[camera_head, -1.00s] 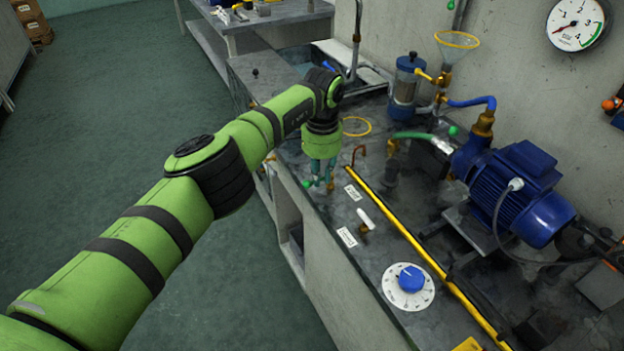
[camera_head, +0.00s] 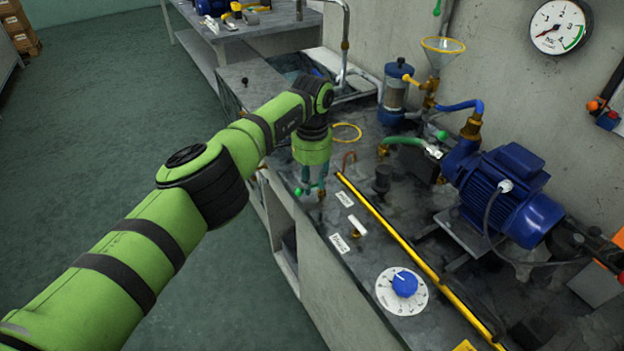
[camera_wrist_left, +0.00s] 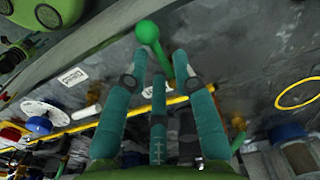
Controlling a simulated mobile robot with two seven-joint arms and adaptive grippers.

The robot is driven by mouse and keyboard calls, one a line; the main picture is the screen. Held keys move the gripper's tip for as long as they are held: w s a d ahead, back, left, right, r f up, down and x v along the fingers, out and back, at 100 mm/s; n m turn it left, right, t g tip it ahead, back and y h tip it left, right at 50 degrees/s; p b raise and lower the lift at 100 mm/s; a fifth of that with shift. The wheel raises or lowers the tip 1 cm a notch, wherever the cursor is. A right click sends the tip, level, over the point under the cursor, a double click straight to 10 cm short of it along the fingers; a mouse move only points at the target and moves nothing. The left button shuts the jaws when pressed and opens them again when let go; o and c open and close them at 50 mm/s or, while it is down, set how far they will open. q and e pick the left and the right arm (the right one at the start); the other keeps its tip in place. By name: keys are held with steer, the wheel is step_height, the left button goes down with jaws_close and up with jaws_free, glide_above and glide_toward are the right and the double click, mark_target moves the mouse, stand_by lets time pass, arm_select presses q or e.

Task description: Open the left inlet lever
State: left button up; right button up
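A lever with a round green knob (camera_head: 298,191) stands near the bench's front edge in the head view. In the left wrist view, the green knob (camera_wrist_left: 147,32) shows beyond my fingertips, and its stem runs down between them. The small labels are unreadable, so I cannot confirm which inlet this lever serves. My left gripper (camera_head: 313,187) points down at this lever. In the wrist view, the left gripper (camera_wrist_left: 161,62) has its teal fingers apart around the stem; firm contact is not visible. A white-handled lever (camera_head: 357,225) lies to the right. My right gripper is not in view.
A yellow rail (camera_head: 395,245) runs along the bench behind the levers. A blue-knobbed dial (camera_head: 404,284) is nearer, and a blue pump motor (camera_head: 505,190) is at right. Open floor lies left.

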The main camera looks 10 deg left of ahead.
mark_target(312, 187)
arm_select(q)
step_height(312, 187, up, 12)
stand_by(0.4)
stand_by(1.3)
